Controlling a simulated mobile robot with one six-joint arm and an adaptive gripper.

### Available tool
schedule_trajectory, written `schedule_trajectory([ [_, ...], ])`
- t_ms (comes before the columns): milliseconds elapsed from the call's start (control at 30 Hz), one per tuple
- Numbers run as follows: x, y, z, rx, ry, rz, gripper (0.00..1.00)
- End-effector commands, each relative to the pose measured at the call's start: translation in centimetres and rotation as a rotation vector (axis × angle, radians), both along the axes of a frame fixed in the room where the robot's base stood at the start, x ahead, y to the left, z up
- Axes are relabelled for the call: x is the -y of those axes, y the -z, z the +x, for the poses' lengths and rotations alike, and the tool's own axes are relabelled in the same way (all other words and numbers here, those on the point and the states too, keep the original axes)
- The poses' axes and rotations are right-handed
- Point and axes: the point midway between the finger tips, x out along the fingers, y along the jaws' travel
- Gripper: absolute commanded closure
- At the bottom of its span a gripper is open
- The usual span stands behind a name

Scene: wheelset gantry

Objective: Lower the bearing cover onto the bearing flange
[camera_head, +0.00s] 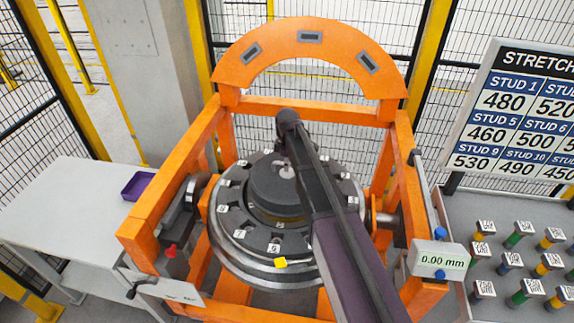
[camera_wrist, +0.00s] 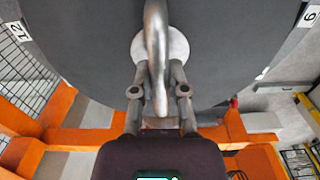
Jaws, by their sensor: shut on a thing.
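The bearing cover (camera_head: 282,188) is a dark grey round disc over the middle of the bearing flange (camera_head: 235,240). The flange is a wide, dark round piece with numbered white tags around its face. In the wrist view, the cover (camera_wrist: 95,45) shows a pale centre disc and a curved metal handle (camera_wrist: 157,50). My gripper (camera_wrist: 158,82) is shut on this handle. In the head view my arm partly hides the cover and the right part of the flange. I cannot tell whether the cover touches the flange.
An orange gantry frame (camera_head: 165,205) with an arch surrounds the flange. A readout (camera_head: 440,259) shows 0.00 mm. A purple tray (camera_head: 139,184) lies on the left table (camera_head: 65,200). Several tagged studs stand on the right table (camera_head: 459,212), below a stretch chart (camera_head: 520,110).

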Motion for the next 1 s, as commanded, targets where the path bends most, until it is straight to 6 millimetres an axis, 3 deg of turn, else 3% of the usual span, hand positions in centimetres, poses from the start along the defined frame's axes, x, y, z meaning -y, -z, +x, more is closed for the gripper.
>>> schedule_trajectory([
  [1000,0.0,1.8,0.0,0.0,0.0,0.0,1.0],
])
